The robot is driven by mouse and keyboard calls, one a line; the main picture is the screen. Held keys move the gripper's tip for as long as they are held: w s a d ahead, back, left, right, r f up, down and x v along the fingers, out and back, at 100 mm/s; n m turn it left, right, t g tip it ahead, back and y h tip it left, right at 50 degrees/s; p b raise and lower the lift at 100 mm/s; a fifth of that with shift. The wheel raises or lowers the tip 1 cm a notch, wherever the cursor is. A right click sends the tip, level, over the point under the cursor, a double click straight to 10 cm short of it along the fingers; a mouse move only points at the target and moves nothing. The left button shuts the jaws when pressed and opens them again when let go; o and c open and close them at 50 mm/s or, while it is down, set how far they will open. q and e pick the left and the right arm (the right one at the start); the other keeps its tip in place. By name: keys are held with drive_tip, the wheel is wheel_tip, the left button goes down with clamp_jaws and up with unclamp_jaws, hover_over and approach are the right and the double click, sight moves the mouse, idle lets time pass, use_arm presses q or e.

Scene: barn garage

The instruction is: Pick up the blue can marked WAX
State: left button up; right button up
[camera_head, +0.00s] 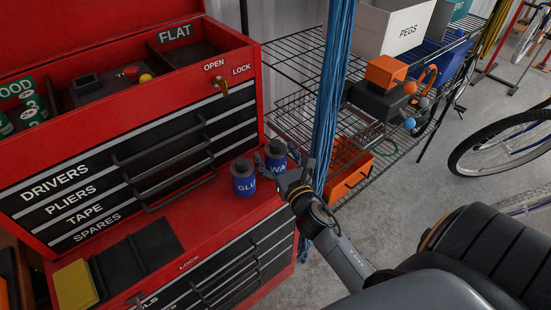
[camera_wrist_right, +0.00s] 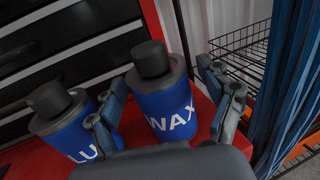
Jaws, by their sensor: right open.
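The blue can marked WAX (camera_head: 276,158) stands upright on the red ledge of the tool chest, with a dark cap. It also shows in the right wrist view (camera_wrist_right: 172,112), label facing the camera. My right gripper (camera_head: 279,168) is open around the can's near side, one finger on each side of it. In the right wrist view the left finger lies between WAX and a second blue can, and the right finger is beside WAX's right side. Whether the fingers touch the can I cannot tell. The can's lower part is partly hidden by the gripper. My left gripper is not in view.
The red chest's drawers (camera_head: 90,200) rise behind. Blue hanging strands (camera_head: 328,110) and a wire shelf (camera_head: 300,62) are close on the right.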

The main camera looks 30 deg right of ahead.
drive_tip(key=c, duration=1.5)
drive_tip(key=shift+o, duration=0.2)
drive_tip(key=shift+r, duration=0.1)
